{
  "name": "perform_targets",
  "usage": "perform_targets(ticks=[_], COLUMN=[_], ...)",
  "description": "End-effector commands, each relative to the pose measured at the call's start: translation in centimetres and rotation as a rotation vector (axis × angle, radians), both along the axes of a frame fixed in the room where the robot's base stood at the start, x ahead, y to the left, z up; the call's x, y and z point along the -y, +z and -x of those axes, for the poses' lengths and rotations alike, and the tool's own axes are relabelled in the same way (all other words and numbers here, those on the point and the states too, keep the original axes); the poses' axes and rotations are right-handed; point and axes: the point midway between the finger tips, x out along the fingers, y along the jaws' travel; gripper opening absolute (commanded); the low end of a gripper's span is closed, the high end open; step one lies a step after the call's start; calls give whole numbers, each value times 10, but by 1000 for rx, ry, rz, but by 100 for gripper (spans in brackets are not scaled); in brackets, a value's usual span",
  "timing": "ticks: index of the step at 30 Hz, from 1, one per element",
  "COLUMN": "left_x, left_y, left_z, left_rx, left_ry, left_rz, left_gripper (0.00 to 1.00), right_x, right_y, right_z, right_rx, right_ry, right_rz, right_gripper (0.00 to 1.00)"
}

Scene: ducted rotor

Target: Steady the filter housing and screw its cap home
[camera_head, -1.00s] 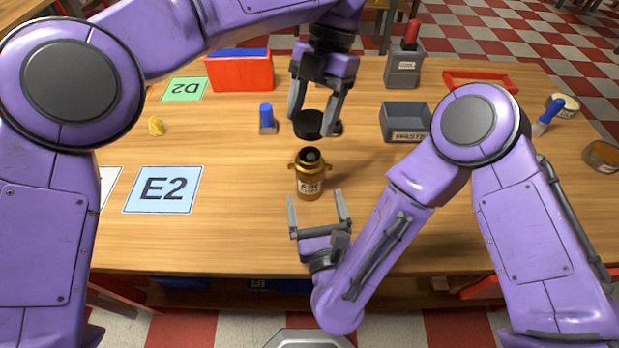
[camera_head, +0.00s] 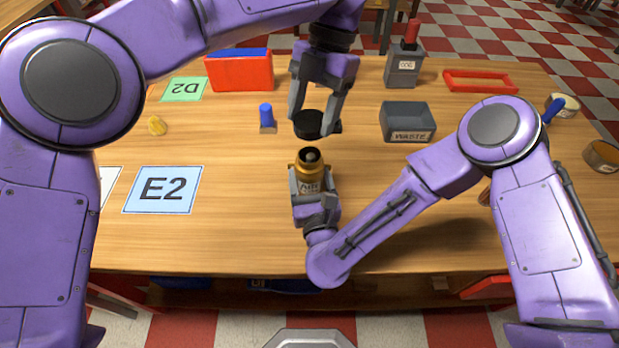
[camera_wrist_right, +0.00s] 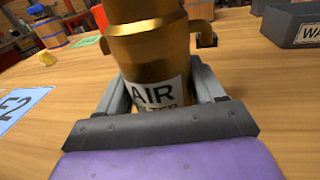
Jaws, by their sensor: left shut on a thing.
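The brass filter housing (camera_head: 310,168) stands upright on the table, with a dark opening on top and small side lugs. Its "AIR FILTER" label also shows on the housing in the right wrist view (camera_wrist_right: 156,85). My left gripper (camera_head: 317,118) is shut on the black round cap (camera_head: 308,124), held above and slightly behind the housing, apart from it. My right gripper (camera_head: 312,185) has one finger on each side of the housing's lower body. In the right wrist view the fingers (camera_wrist_right: 160,95) lie close to it; whether they press on it is unclear.
A grey waste bin (camera_head: 408,121) stands right of the cap. A blue-topped piece (camera_head: 267,117) stands left of it. The E2 card (camera_head: 163,190) lies at left. A red box (camera_head: 240,72) and a grey box with a red handle (camera_head: 404,66) stand at the back.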

Motion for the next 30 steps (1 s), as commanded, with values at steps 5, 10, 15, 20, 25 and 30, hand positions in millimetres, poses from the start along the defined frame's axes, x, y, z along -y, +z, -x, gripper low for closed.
perform_targets(ticks=[5, 10, 15, 20, 25, 30], left_x=[0, -1, -1, -1, -1, -1], left_y=[-3, -28, -48, -50, -49, -50], left_z=[0, 1, 2, 2, 2, 2], left_rx=[-2, -9, -10, -8, -8, -8], left_ry=[-1, -3, 0, 0, 0, 0], left_rz=[0, -1, -5, -6, -6, -6], left_gripper=[33, 33, 33, 33, 33, 33], right_x=[0, 0, 0, 0, 0, 0], right_y=[0, 0, 0, 0, 0, 0], right_z=[0, 0, 0, 0, 0, 0], right_rx=[0, 0, 1, 1, 0, 0], right_ry=[1, 1, 1, 1, 1, 1], right_rz=[0, 0, 0, 0, 0, 0], right_gripper=[13, 13, 13, 13, 13, 13])
